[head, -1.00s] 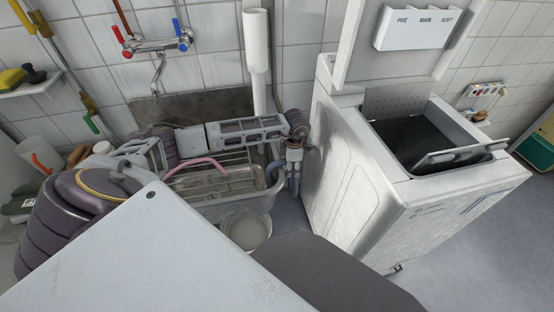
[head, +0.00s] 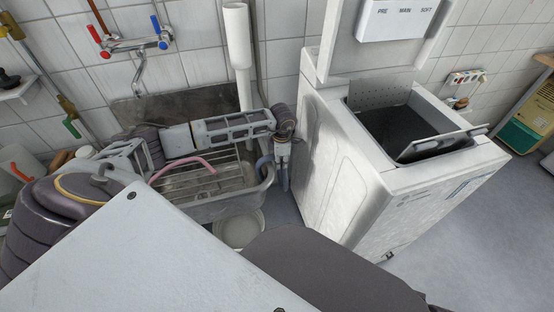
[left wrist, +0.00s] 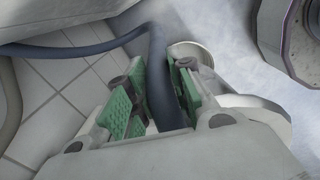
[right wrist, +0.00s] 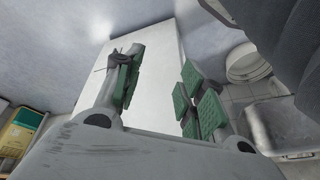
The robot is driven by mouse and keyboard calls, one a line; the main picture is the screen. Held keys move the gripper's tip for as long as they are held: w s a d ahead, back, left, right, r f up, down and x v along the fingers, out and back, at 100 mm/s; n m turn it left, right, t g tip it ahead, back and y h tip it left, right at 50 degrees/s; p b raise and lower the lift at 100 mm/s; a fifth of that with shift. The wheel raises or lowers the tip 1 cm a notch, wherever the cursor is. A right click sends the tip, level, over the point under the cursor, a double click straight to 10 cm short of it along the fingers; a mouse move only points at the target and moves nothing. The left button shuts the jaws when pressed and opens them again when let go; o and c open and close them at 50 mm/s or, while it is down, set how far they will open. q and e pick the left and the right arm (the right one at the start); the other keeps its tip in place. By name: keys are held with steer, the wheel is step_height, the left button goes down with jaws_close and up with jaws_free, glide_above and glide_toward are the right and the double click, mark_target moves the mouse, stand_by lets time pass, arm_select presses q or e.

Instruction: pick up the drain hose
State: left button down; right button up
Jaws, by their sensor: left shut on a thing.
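The drain hose (left wrist: 161,88) is a dark blue-grey tube. In the left wrist view it runs between the green-padded fingers of my left gripper (left wrist: 160,70), which is shut on it, and a dark tube also curves off to the left. In the head view my left gripper (head: 282,150) is at the right end of the sink, beside the washing machine, with a bent piece of the hose (head: 264,161) next to it. My right gripper (right wrist: 162,66) shows in the right wrist view, with its fingers apart and nothing between them.
The sink (head: 225,208) holds a wire rack and a pink hose (head: 185,164). A pale bucket (head: 240,230) stands on the floor below. The white washing machine (head: 345,165) stands close on the right with its top open. Floor to its right is clear.

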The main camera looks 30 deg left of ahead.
arm_select(q)
steer(key=shift+r, duration=0.7)
step_height(320, 180, up, 16)
steer(key=p, duration=0.3)
steer(key=shift+r+p, duration=0.25)
steer(key=shift+p, duration=0.15)
arm_select(e)
step_height(320, 180, down, 6)
steer(key=d+g, duration=0.1)
steer(key=shift+s+h, duration=0.3)
steer(key=shift+s, duration=0.05)
steer(key=shift+w+r, duration=0.1)
steer(key=shift+r, duration=0.1)
